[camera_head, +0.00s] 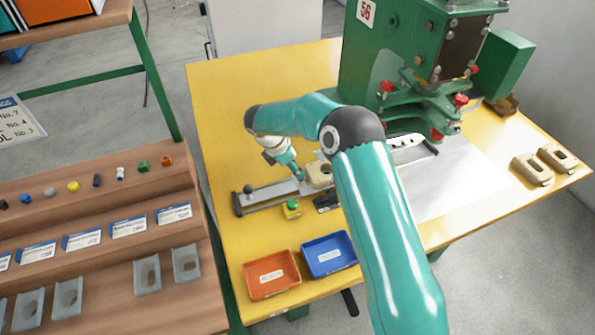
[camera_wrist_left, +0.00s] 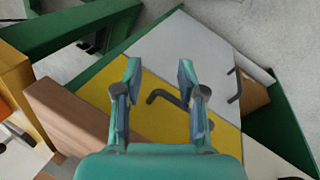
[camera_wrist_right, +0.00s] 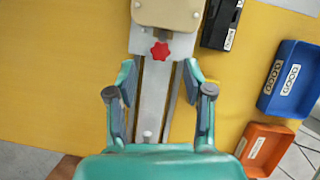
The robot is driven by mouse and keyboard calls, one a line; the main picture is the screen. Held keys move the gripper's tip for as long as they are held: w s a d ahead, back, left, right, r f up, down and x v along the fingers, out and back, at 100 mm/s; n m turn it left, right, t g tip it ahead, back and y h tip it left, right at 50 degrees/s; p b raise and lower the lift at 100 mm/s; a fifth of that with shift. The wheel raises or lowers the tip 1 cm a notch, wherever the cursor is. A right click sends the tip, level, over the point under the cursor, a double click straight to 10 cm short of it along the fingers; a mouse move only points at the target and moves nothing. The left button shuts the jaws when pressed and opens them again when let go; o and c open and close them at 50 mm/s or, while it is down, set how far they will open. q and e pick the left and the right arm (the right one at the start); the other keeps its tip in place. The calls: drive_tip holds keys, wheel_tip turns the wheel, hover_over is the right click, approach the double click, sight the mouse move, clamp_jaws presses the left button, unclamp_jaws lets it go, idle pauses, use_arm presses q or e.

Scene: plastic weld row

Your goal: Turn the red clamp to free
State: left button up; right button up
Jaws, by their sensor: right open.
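A red star-shaped clamp knob (camera_wrist_right: 160,51) sits on a pale slide plate in the right wrist view, just in front of a tan block (camera_wrist_right: 167,14). The plate rides on a grey rail (camera_wrist_right: 155,100) on the yellow table. My right gripper (camera_wrist_right: 159,70) is open and empty, its fingers on either side of the rail, with the knob between and just beyond the tips. In the head view this gripper (camera_head: 293,168) points down at the rail, and I cannot make out the knob there. My left gripper (camera_wrist_left: 159,66) is open and empty, seen only in its wrist view.
A green press (camera_head: 400,50) with several red knobs stands at the back. An orange tray (camera_head: 290,290) and a blue tray (camera_head: 346,266) lie on the table's near side. A wooden stepped rack (camera_head: 110,235) stands left.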

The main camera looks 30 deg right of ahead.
drive_tip(key=shift+x, duration=2)
drive_tip(key=shift+c, duration=0.4)
clamp_jaws()
